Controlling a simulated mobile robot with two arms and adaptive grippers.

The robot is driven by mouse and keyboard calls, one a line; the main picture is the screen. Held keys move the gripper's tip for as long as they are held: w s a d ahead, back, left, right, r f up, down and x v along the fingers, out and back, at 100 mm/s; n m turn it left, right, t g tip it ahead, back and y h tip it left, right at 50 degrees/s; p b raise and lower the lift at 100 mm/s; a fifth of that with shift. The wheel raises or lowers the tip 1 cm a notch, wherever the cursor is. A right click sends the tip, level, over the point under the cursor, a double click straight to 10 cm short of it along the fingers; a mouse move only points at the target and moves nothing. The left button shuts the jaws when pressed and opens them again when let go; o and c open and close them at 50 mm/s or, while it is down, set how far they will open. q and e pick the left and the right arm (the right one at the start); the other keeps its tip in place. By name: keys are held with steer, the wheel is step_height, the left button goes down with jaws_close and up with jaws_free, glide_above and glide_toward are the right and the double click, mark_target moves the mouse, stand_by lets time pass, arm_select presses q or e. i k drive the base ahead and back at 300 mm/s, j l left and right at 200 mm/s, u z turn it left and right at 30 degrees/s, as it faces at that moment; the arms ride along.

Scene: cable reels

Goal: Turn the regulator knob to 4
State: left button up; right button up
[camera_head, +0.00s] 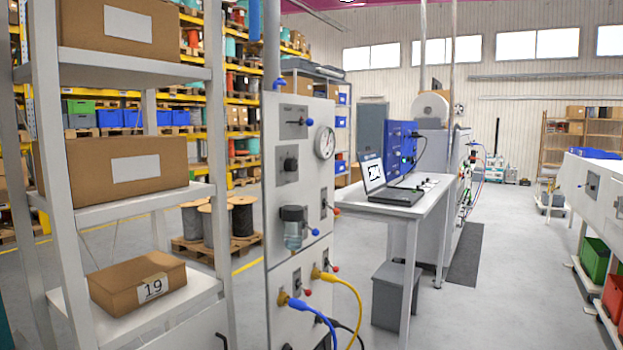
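A light grey panel (279,229) stands upright near the middle of the head view, turned partly to the right. A dark knob (290,165) sits on a small grey plate on its upper left part; this looks like the regulator knob, but its setting is too small to read. A round white gauge (325,143) is mounted to the upper right of the knob; its reading is not legible. A lever switch (298,122) is above the knob, and a clear filter bowl (293,232) is below it. Neither gripper is in view.
A shelf rack with cardboard boxes (137,282) stands close on the left. Yellow (354,298) and blue (318,314) hoses hang from the panel's lower part. A white table (420,204) with a laptop (392,190) stands behind to the right. Open floor (500,270) lies on the right.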

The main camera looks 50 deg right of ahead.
mark_target(290, 165)
steer(key=z, duration=1.7)
